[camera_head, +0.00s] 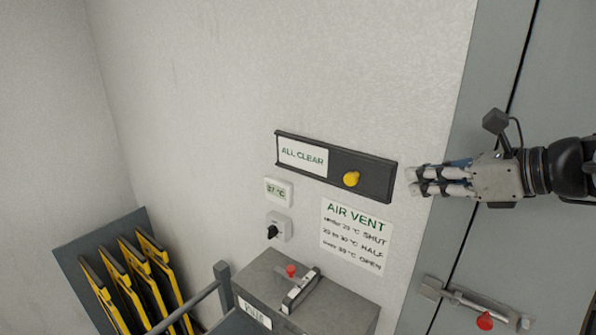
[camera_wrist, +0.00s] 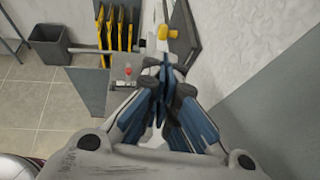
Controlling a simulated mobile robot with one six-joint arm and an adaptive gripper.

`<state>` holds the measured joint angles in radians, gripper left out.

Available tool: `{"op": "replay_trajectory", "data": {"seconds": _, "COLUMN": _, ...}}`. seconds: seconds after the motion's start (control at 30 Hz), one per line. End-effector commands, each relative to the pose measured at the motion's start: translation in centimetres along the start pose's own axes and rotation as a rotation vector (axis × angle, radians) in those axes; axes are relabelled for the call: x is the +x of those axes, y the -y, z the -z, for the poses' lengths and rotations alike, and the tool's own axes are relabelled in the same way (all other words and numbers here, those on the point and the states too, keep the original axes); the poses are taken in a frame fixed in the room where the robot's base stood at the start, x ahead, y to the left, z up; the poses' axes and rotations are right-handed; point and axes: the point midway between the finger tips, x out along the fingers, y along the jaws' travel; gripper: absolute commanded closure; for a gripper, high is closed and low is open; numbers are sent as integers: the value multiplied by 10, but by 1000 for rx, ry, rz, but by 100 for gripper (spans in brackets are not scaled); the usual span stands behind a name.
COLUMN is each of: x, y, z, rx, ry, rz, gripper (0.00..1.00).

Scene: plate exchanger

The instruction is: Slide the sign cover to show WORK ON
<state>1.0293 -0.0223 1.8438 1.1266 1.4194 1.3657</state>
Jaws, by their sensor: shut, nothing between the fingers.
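The sign (camera_head: 290,143) is a dark rail on the white wall, and its left part reads ALL CLEAR. The dark sliding cover (camera_head: 375,176) with a round yellow knob (camera_head: 351,179) is over the right part, so whatever is behind it is hidden. My gripper (camera_head: 413,182) is shut and empty, just right of the sign's right end and apart from the knob. In the wrist view the shut fingers (camera_wrist: 163,75) point toward the sign, with the yellow knob (camera_wrist: 167,32) beyond them.
Below the sign are a 37 °C display (camera_head: 278,191), a black rotary switch (camera_head: 277,229) and an AIR VENT notice (camera_head: 356,235). A grey box (camera_head: 330,300) with a red knob stands below. A grey door (camera_head: 470,240) with a latch is at right. Yellow folded stands (camera_head: 145,275) lean left.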

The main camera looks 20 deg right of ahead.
Motion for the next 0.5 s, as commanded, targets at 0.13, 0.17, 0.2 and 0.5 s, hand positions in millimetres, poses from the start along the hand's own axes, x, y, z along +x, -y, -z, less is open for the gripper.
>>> {"op": "replay_trajectory", "data": {"seconds": 0.13, "x": 34, "y": -2, "z": 0, "rx": 0, "ry": 0, "rz": -7, "gripper": 100}}
{"op": "replay_trajectory", "data": {"seconds": 0.17, "x": 41, "y": -2, "z": 0, "rx": 0, "ry": 0, "rz": -8, "gripper": 100}}
{"op": "replay_trajectory", "data": {"seconds": 0.2, "x": 50, "y": -2, "z": 0, "rx": 0, "ry": -1, "rz": -8, "gripper": 100}}
{"op": "replay_trajectory", "data": {"seconds": 0.5, "x": 101, "y": -1, "z": 0, "rx": 0, "ry": 0, "rz": -3, "gripper": 100}}
